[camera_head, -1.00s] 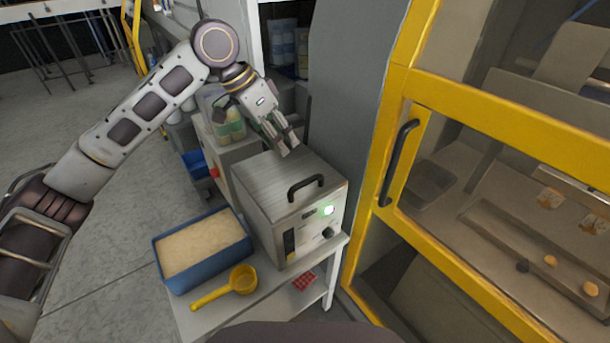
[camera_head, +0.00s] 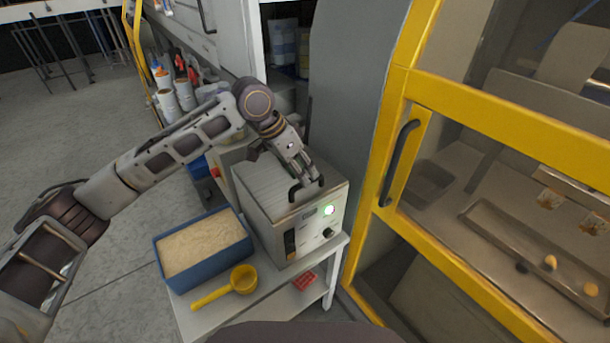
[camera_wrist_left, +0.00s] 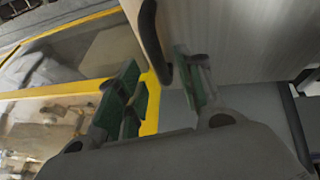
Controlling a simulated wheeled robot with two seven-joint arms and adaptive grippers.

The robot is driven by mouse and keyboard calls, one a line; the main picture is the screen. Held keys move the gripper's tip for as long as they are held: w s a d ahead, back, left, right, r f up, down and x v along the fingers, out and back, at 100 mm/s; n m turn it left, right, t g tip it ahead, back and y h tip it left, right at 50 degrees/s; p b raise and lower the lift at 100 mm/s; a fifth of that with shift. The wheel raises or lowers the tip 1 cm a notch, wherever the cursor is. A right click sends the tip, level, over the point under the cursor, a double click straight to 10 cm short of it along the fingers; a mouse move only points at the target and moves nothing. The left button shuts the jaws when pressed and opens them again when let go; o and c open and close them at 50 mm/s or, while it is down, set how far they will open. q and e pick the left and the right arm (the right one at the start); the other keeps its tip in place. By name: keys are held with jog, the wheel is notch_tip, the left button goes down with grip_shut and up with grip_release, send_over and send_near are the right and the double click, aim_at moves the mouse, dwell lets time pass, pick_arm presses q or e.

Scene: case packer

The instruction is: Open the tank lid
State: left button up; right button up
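The tank (camera_head: 256,190) is a grey metal box on a small table, with a flat ribbed lid (camera_head: 258,178) that is closed. A dark handle (camera_head: 293,194) stands at the lid's front edge. My left gripper (camera_head: 306,181) is at the handle, its fingertips reaching down over it from behind. In the left wrist view the left gripper (camera_wrist_left: 160,95) has its green-padded fingers apart, and the dark handle (camera_wrist_left: 150,35) shows between and just beyond the fingertips. I cannot tell whether the fingers touch it. My right gripper is in neither view.
A blue bin (camera_head: 206,284) of pale granules and a yellow scoop (camera_head: 238,281) are left of the tank. A yellow-framed machine door (camera_head: 393,150) with a dark handle is at the right. A grey panel (camera_head: 350,90) stands close behind the tank.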

pick_arm(q)
jog(key=shift+x, duration=1.1)
grip_shut()
